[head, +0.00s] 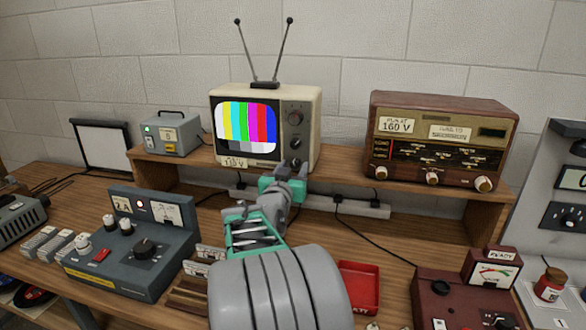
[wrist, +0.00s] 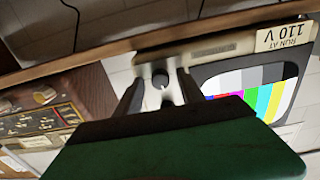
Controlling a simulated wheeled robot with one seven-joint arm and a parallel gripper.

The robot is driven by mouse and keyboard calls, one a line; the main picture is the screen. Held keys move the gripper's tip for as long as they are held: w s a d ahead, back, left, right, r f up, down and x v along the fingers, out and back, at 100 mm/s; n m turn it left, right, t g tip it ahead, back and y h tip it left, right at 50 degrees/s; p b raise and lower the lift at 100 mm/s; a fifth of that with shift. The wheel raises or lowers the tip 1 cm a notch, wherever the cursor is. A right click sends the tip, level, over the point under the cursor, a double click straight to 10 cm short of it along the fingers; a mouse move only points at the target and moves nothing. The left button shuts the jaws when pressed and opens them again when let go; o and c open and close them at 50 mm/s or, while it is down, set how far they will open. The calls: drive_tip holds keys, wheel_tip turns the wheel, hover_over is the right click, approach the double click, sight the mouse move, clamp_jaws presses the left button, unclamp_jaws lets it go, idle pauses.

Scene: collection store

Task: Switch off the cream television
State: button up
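The cream television (head: 265,90) stands on the raised wooden shelf in the head view, its screen (head: 247,127) lit with colour bars. Two dark knobs sit one above the other on its right-hand panel. In the wrist view the television (wrist: 215,52) appears upside down, with a "RUN AT 110 V" label. My gripper (head: 292,168) is in front of the panel's lower part. In the wrist view my gripper (wrist: 160,78) is open, with one finger on each side of a dark knob (wrist: 161,79). Gaps show between knob and fingers; the depth between them is unclear.
A brown radio (head: 440,140) stands right of the television, and a small grey box (head: 171,133) stands left. Below are a blue-grey control box (head: 135,240), a red tray (head: 358,287) and a dark red meter unit (head: 465,295). A power strip (head: 350,207) lies under the shelf.

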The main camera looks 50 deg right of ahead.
clamp_jaws()
idle(0.3)
drive_tip(key=shift+f+n, duration=0.1)
drive_tip(key=shift+n, duration=0.2)
drive_tip(key=n+b, duration=0.2)
drive_tip(key=n, duration=0.1)
drive_tip(key=n+b, duration=0.1)
drive_tip(key=n, duration=0.3)
drive_tip(key=shift+b, duration=0.3)
drive_tip(key=n, duration=0.4)
drive_tip(key=shift+n, duration=2.2)
